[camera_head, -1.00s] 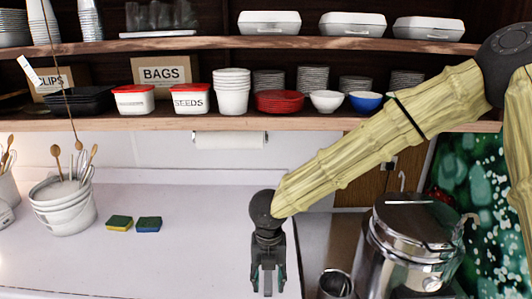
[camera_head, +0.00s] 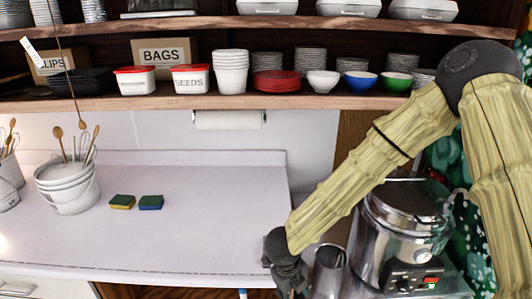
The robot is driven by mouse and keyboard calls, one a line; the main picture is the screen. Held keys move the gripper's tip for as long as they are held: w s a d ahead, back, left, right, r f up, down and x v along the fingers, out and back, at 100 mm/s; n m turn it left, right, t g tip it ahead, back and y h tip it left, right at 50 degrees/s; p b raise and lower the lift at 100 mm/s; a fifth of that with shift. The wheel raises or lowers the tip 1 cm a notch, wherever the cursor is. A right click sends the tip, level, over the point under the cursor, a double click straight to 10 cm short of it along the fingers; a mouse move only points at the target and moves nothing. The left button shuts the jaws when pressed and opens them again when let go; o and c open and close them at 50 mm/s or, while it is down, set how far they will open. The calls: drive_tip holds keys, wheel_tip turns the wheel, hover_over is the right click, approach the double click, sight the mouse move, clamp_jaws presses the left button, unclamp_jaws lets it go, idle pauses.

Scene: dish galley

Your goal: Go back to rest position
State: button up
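My gripper (camera_head: 291,290) is at the bottom edge of the head view, below and right of the white counter's (camera_head: 200,240) right end. Its fingers are partly cut off by the picture edge, so I cannot tell whether it is open or shut. My arm rises from it to the upper right. A metal cup (camera_head: 328,272) stands just to the right of the gripper.
A steel cooker (camera_head: 405,235) stands at the right, behind my arm. Two sponges (camera_head: 122,202) (camera_head: 151,203) and a white bucket of utensils (camera_head: 68,188) are on the counter. Shelves above hold bowls (camera_head: 323,81) and tubs (camera_head: 190,79). The counter's middle is clear.

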drive_tip(key=s+d+f+n+t+b, duration=0.1)
drive_tip(key=s+d+f+n, duration=0.4)
drive_tip(key=f+n, duration=0.35)
drive_tip(key=s+d+f+n+b, duration=0.1)
drive_tip(key=s+d+f+n, duration=0.5)
drive_tip(key=f, duration=0.3)
drive_tip(key=s+d+f+n+g+y, duration=0.1)
drive_tip(key=s+d+f+n, duration=0.1)
drive_tip(key=s+n, duration=0.4)
drive_tip(key=s+d+f+n+g+y+b, duration=0.1)
drive_tip(key=s+f+n, duration=0.4)
drive_tip(key=s, duration=0.5)
drive_tip(key=shift+d+n+b, duration=0.3)
drive_tip(key=shift+d+n, duration=0.1)
drive_tip(key=shift+n, duration=0.85)
drive_tip(key=shift+f, duration=0.1)
